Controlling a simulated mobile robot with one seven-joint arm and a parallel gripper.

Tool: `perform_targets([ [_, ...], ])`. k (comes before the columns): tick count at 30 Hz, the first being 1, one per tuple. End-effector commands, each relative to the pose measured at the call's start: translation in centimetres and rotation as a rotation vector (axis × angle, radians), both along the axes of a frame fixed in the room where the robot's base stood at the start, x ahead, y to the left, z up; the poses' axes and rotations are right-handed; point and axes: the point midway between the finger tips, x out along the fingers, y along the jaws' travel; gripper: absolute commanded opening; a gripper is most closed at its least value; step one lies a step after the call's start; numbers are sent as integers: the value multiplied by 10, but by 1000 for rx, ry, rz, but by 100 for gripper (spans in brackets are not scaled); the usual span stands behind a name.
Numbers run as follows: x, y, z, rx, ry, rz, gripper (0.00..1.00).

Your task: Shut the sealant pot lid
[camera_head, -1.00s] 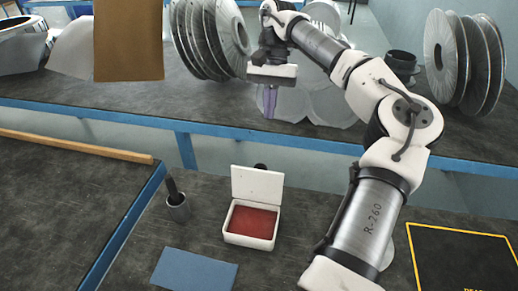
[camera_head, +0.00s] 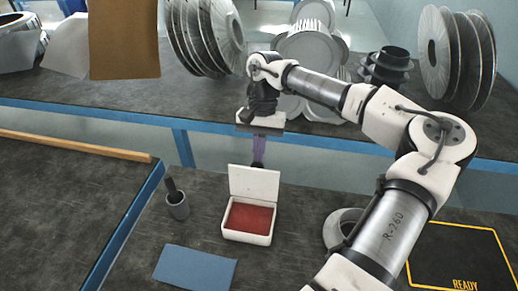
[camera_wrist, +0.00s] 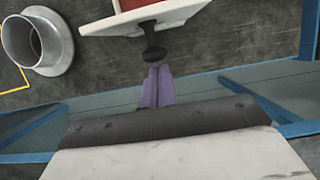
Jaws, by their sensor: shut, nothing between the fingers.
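The sealant pot is a white box (camera_head: 245,237) with red contents (camera_head: 251,217) on the near bench. Its white lid (camera_head: 254,183) stands open, upright at the far edge. A dark knob on the lid (camera_wrist: 153,52) shows in the wrist view on the lid's back. My gripper (camera_head: 259,157) is behind the lid, its purple fingers pointing down. In the wrist view the shut, empty fingers (camera_wrist: 158,74) lie just short of the knob; I cannot tell if they touch it. The lid's inner face is hidden in the wrist view.
A grey cup with a brush (camera_head: 177,205) stands left of the pot, and a blue sheet (camera_head: 195,268) lies in front. A grey flanged ring (camera_head: 340,228) sits to the right, also in the wrist view (camera_wrist: 38,42). A yellow-edged READY mat (camera_head: 455,255) lies further right.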

Motion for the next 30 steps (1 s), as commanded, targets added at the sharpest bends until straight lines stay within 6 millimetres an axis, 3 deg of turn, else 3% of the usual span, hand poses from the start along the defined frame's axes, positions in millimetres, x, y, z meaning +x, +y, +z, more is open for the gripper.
perform_targets([
  [30,-10,1,6,-20,-105,1,0],
])
